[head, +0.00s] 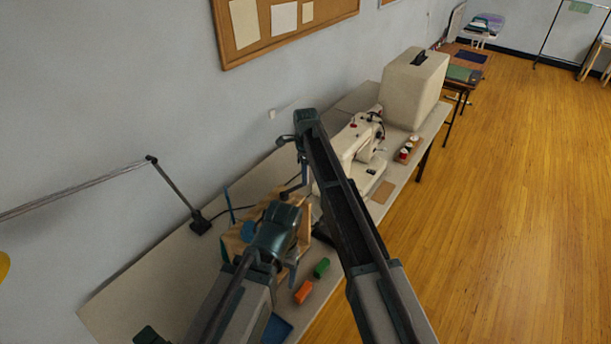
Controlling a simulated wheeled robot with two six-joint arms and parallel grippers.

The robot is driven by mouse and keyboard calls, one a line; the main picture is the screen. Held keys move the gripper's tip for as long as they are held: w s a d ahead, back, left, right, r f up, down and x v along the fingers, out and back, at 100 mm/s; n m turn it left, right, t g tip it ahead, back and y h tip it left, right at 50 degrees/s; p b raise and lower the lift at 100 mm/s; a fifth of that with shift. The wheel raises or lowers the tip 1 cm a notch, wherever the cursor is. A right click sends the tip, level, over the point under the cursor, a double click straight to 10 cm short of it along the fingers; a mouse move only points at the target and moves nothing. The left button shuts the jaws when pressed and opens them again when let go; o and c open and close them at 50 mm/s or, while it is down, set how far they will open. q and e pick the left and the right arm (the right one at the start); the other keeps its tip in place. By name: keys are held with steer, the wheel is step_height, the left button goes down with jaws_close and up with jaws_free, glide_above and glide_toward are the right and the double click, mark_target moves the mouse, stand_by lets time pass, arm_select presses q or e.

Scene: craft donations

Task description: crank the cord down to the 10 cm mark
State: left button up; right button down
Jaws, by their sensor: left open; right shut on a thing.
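A light wooden stand (232,243) sits on the table, mostly hidden behind my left gripper. A thin blue upright (229,205) rises at its left side. A dark bent crank-like piece (293,190) shows above the stand, just below my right gripper. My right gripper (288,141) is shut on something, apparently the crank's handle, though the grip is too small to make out. My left gripper (280,262) is open, in front of the stand; whether it touches is unclear. I cannot make out the cord or a 10 cm mark.
Green (321,267) and orange (303,291) blocks lie near the table's front edge. A sewing machine (362,140), spools (405,152) and a cream case (412,88) stand farther along. A lamp arm (175,187) stands at the left. Bare table (150,270) lies at left.

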steer(key=s+m, duration=0.4)
steer(key=s, duration=0.5)
steer(key=shift+d+m, duration=0.25)
steer(key=shift+m, duration=0.05)
stand_by(0.6)
steer(key=shift+s+a, duration=0.1)
stand_by(0.4)
steer(key=c, duration=0.7)
jaws_free()
